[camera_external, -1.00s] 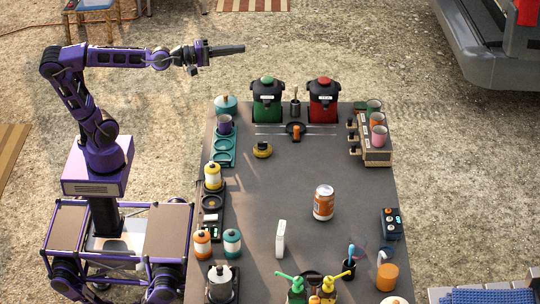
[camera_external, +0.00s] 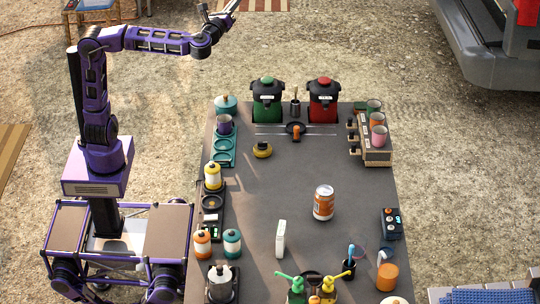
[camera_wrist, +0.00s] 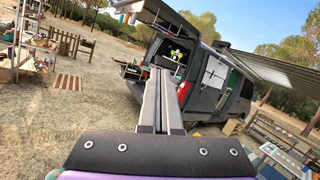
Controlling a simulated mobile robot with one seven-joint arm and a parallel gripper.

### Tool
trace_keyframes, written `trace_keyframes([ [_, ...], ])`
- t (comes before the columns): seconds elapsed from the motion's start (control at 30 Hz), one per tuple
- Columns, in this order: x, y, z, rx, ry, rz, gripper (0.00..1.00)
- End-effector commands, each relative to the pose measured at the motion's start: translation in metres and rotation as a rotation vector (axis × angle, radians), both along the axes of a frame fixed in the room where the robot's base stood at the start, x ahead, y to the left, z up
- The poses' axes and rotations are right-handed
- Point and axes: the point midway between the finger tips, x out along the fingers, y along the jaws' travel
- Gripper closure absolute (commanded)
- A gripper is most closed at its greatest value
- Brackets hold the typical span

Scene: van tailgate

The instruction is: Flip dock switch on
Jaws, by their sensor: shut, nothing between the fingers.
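My gripper (camera_external: 234,5) is raised at the top edge of the external view, beyond and above the far end of the table. It also shows in the wrist view (camera_wrist: 160,75), with its two grey fingers pressed together and nothing between them. A small dark box with orange and blue controls (camera_external: 391,223) sits at the table's right edge. A long dark unit with a small green light (camera_external: 211,231) is at the left edge. I cannot tell which carries the dock switch or how any switch is set. My gripper is far from both.
A mug rack (camera_external: 373,147) stands far right. A van (camera_wrist: 200,75) fills the wrist view's middle.

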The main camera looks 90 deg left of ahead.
Motion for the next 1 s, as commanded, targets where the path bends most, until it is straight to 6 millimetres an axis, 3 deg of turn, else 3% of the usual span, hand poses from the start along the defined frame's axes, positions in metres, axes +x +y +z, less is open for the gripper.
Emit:
trace_keyframes([
  [0.1, 0.023, -0.013, -0.017, -0.043, 0.039, -0.114, 1.0],
  [0.27, 0.047, -0.034, -0.024, -0.018, 0.081, -0.243, 1.0],
  [0.47, 0.076, -0.076, -0.028, 0.06, 0.145, -0.433, 1.0],
  [0.57, 0.095, -0.109, -0.037, 0.116, 0.202, -0.568, 1.0],
  [0.77, 0.122, -0.199, -0.076, 0.267, 0.381, -0.897, 1.0],
  [1.0, 0.116, -0.302, -0.16, 0.453, 0.674, -1.262, 1.0],
])
